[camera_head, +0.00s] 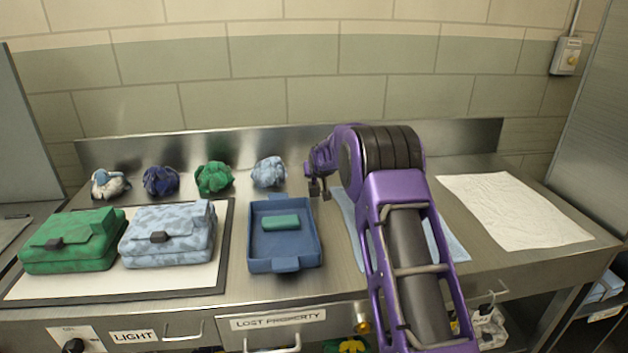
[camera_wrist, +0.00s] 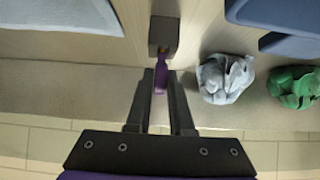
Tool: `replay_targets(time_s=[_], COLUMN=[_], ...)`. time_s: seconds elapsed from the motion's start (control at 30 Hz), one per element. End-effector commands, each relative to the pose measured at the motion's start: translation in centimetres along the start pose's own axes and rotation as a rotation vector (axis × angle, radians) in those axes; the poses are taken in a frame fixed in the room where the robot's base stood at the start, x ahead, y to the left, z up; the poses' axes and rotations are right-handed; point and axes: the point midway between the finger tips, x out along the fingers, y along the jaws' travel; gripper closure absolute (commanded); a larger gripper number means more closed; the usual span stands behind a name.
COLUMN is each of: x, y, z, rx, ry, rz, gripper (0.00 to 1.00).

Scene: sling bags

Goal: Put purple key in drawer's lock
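The purple key (camera_wrist: 160,78) shows in the wrist view between the two fingertips of my gripper (camera_wrist: 161,82). It fills the gap between the fingers, which look shut on it. Its far end meets a small dark grey block (camera_wrist: 164,28); I cannot tell how deep it sits in it. In the head view my gripper (camera_head: 318,188) is low over the back of the counter, right of the light blue bundle, and the key cannot be made out. The drawer labelled LOST PROPERTY (camera_head: 250,340) is at the counter front, with a brass lock (camera_head: 362,325) beside my arm.
A blue tray (camera_head: 254,235) holds a green case. Green (camera_head: 70,240) and light blue (camera_head: 168,235) bags lie on a framed mat at left. Several crumpled bundles line the back, including the light blue one (camera_head: 269,172). A white cloth (camera_head: 510,210) lies at right.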

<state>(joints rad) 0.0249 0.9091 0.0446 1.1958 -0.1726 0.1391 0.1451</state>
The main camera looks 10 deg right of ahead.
Motion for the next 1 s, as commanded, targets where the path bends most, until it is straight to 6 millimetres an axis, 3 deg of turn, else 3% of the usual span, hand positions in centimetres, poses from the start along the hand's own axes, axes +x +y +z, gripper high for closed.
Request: replay_targets(time_s=[0.03, 0.1, 0.47, 1.0], x=[0.0, 0.0, -0.1, -2.0], y=[0.0, 0.0, 0.0, 0.0], z=[0.0, 0.0, -0.1, -2.5], rx=[0.0, 0.0, 0.0, 0.0], ry=[0.0, 0.0, 0.001, 0.001], rz=[0.0, 0.0, 0.0, 0.0], gripper=[0.9, 1.0, 1.0, 1.0])
